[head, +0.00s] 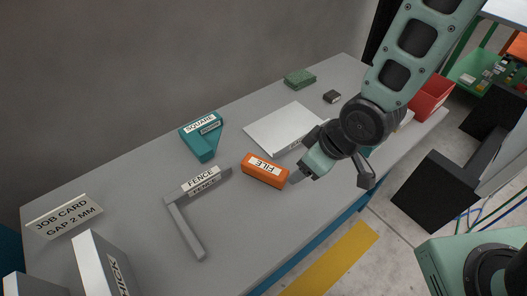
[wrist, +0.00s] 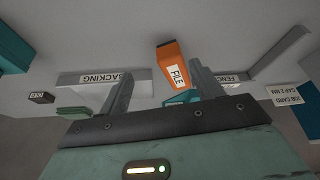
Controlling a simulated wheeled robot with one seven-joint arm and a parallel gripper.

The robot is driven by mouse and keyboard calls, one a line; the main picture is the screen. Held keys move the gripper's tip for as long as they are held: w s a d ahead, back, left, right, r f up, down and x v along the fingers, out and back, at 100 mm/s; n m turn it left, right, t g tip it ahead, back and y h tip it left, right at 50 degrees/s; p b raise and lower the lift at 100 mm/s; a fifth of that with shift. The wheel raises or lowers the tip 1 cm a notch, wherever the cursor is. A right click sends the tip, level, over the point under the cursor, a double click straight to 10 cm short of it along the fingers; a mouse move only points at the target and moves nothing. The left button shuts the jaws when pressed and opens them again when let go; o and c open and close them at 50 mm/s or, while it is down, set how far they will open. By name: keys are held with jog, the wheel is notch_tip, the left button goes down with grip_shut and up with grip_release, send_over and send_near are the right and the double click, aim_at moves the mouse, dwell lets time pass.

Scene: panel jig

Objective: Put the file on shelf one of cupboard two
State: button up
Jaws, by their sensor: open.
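The file (head: 265,171) is an orange block with a white FILE label, lying on the grey bench. It also shows in the wrist view (wrist: 172,58), ahead of and between my finger tips, nearer the right finger. My gripper (head: 325,178) is open and empty, just right of the file in the head view. In the wrist view its two fingers (wrist: 162,82) stand apart with nothing held. I cannot tell the exact gap between them and the file. No cupboard or shelf marked two or one can be made out.
On the bench (head: 150,170) lie a grey L-shaped fence (head: 182,222), a teal square (head: 198,143), a white panel (head: 278,130), a green block (head: 300,78) and a small dark block (head: 331,96). A job card (head: 65,216) stands far left. A red bin (head: 430,97) is at right.

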aim_at(268, 167)
jog(key=w+a+f+t+y, duration=0.1)
jog(key=w+a+f+n+t+y+b, duration=0.1)
jog(key=a+y, duration=0.1)
jog(key=a+f+y, duration=0.1)
jog(key=f+y, duration=0.1)
jog(key=shift+w+a+n+t, duration=0.4)
jog(key=b+x, duration=0.1)
jog(key=b, duration=0.4)
jog(key=shift+w+a+f+b, duration=0.1)
jog(key=shift+a+f+b, duration=0.15)
jog(key=shift+b, duration=0.5)
jog(key=shift+w+a+b, duration=0.1)
jog(key=shift+a+b, duration=0.05)
jog(key=shift+b, duration=0.25)
jog(key=b+x, duration=0.1)
jog(key=b, duration=0.4)
jog(key=shift+w+a+f, duration=0.1)
jog(key=shift+a+f, duration=0.1)
jog(key=shift+f, duration=0.05)
